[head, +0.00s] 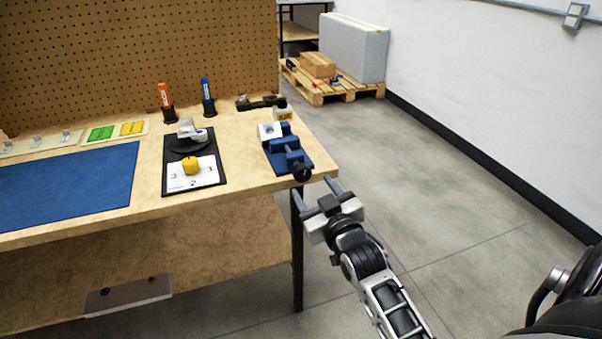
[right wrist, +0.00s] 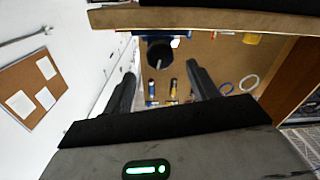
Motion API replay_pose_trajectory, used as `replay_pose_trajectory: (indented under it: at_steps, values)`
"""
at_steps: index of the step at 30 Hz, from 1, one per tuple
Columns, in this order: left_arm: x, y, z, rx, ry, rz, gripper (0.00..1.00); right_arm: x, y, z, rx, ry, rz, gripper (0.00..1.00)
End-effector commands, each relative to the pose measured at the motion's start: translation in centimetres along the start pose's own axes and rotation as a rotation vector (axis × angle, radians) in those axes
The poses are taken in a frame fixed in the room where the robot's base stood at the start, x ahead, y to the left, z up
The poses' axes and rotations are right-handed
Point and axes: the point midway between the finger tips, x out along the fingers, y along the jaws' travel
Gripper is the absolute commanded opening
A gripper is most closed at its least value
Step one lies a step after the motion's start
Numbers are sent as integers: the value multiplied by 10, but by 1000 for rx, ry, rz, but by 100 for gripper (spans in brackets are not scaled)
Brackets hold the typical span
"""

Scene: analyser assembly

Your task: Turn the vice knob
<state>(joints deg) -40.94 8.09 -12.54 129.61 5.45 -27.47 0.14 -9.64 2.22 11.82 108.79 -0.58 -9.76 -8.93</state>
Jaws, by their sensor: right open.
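The blue vice (head: 286,150) stands at the right end of the wooden workbench. Its black knob (head: 302,173) faces the bench's front edge. My right gripper (head: 314,187) is open and empty, just off the front right corner of the bench, with its fingers pointing toward the knob. In the right wrist view, the dark round knob (right wrist: 160,53) shows ahead of the gripper (right wrist: 160,82), roughly between its two spread fingers and apart from them. A light block sits at the vice's jaws. My left gripper does not show in either view.
The workbench (head: 245,180) holds a blue mat (head: 70,187), a black board with a yellow piece (head: 192,166), an orange marker (head: 165,98) and a blue marker (head: 207,92). A pegboard stands behind. The floor right of the bench is clear up to the pallet (head: 325,92).

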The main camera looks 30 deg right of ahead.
Motion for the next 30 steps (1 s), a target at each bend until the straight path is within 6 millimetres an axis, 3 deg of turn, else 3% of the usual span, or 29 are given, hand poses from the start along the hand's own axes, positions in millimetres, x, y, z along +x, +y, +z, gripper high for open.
replay_pose_trajectory:
  at_steps: [3, 10, 15, 24, 29, 30]
  values:
    - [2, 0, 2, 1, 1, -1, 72, 27, 0, -1, 0, 4, 0, 59]
    - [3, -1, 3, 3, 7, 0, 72, 64, -1, 0, 0, 1, -1, 59]
    - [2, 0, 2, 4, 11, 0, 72, 75, 0, 1, 0, -1, -1, 59]
    - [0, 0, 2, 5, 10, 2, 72, 77, 0, 0, 0, 0, -1, 59]
    - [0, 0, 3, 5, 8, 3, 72, 77, 0, 0, 0, 0, -1, 17]
    - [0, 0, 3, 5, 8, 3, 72, 77, -1, 0, 0, 0, -1, 15]
